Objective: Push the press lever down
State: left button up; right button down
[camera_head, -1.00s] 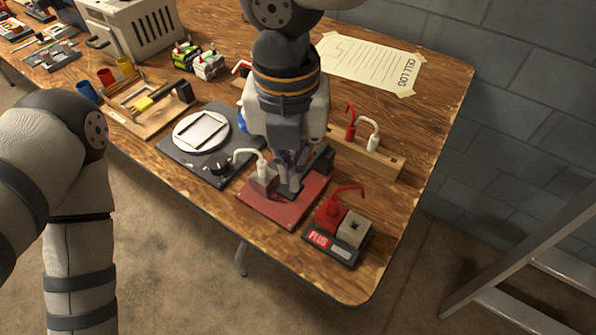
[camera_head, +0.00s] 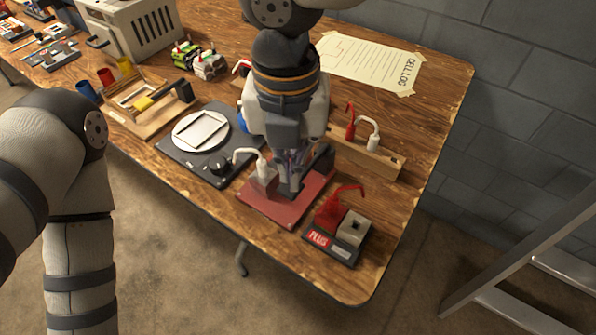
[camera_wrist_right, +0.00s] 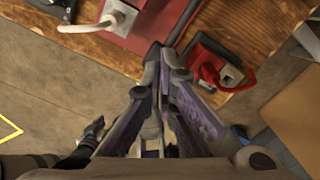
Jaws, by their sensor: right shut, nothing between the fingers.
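The red base plate (camera_head: 283,208) lies near the front right edge of the table and carries a grey block (camera_head: 265,178) with a white cable and a dark upright part (camera_head: 322,159). I take this to be the press; its lever is mostly hidden behind my right gripper and cannot be made out clearly. My right gripper (camera_head: 291,187) points down over the plate, shut and empty; whether it touches the lever cannot be told. In the right wrist view, the shut fingertips (camera_wrist_right: 165,55) are beside the red plate (camera_wrist_right: 145,30). My left gripper is out of view.
The black PLUG block (camera_head: 333,246) with a red cable stands right of the plate. A dark board with a white disc (camera_head: 201,131) is on the left. A wooden rail with plugs (camera_head: 368,156) lies behind. Bare tabletop (camera_head: 388,215) shows at the right.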

jog(key=shift+f, duration=0.1)
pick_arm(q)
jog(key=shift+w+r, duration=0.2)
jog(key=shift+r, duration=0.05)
pick_arm(e)
jog(key=shift+f, duration=1.4)
pick_arm(q)
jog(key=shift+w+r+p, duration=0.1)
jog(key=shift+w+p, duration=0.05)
jog(key=shift+p, duration=0.15)
pick_arm(e)
jog(key=shift+f, duration=1.15)
jog(key=shift+r+p, duration=1.3)
jog(key=shift+r, duration=2.9)
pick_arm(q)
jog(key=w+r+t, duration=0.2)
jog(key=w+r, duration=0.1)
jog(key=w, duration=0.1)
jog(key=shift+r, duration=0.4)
pick_arm(e)
jog(key=shift+f, duration=0.1)
